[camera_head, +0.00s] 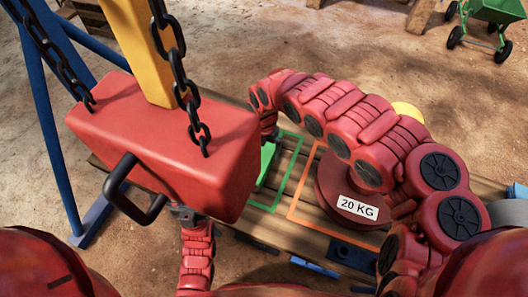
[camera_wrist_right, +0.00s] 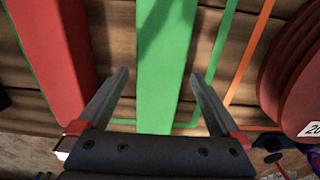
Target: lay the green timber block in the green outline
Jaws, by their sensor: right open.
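The green timber block (camera_wrist_right: 165,70) lies lengthwise between the two fingers of my right gripper (camera_wrist_right: 158,78) in the right wrist view. The fingers are open, with a gap on each side of the block. The green outline (camera_wrist_right: 221,40) runs along the block's right side and under its near end; the block appears within it. In the head view the green block (camera_head: 266,160) shows in part beside the outline (camera_head: 299,172), behind the red hanging block. My right gripper (camera_head: 268,127) is small and partly hidden there.
A large red block (camera_head: 165,145) hangs on chains close in front. A red 20 KG weight (camera_head: 335,190) stands at an orange outline (camera_head: 300,220) on the right. A green cart (camera_head: 490,12) stands far back.

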